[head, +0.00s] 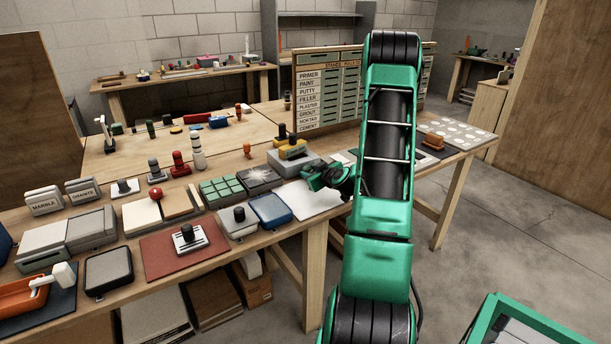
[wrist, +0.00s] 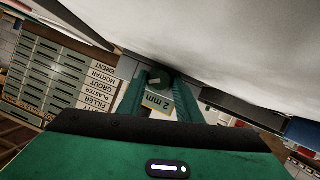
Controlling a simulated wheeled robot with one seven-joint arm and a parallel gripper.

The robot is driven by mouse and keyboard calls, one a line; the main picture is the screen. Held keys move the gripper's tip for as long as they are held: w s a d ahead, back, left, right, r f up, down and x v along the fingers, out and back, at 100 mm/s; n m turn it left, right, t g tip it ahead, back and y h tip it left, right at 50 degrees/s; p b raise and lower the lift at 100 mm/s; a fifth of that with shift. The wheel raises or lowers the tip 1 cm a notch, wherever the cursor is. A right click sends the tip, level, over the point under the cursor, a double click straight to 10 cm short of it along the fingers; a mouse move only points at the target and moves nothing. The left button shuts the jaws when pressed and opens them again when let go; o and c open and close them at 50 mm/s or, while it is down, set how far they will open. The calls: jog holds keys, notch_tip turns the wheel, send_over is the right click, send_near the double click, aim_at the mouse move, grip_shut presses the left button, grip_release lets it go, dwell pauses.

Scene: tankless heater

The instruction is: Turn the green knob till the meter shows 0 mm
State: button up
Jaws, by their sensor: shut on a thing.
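In the wrist view the dark green knob (wrist: 158,78) sits between the two green fingers of my gripper (wrist: 160,88), which is shut on it. The meter (wrist: 157,102) is a small pale label between the fingers, just below the knob in the picture. It appears to read 2 mm, and the lettering looks tilted. The knob and the meter cannot be made out in the head view, where my gripper and arm cover that area.
A white sheet (head: 312,200) lies under and in front of my gripper. A labelled board (head: 325,95) rises behind. Open floor lies right of the table.

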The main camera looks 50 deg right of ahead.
jog(key=shift+w+a+f, duration=0.1)
jog(key=shift+w+a, duration=0.05)
jog(key=shift+w, duration=0.15)
jog(key=shift+m+y, duration=0.3)
jog(key=shift+y, duration=0.1)
jog(key=shift+m+t+y, duration=0.3)
jog(key=shift+m+y, duration=0.8)
jog(key=shift+m, duration=0.4)
jog(key=o, duration=0.8)
jog(key=shift+d, duration=0.2)
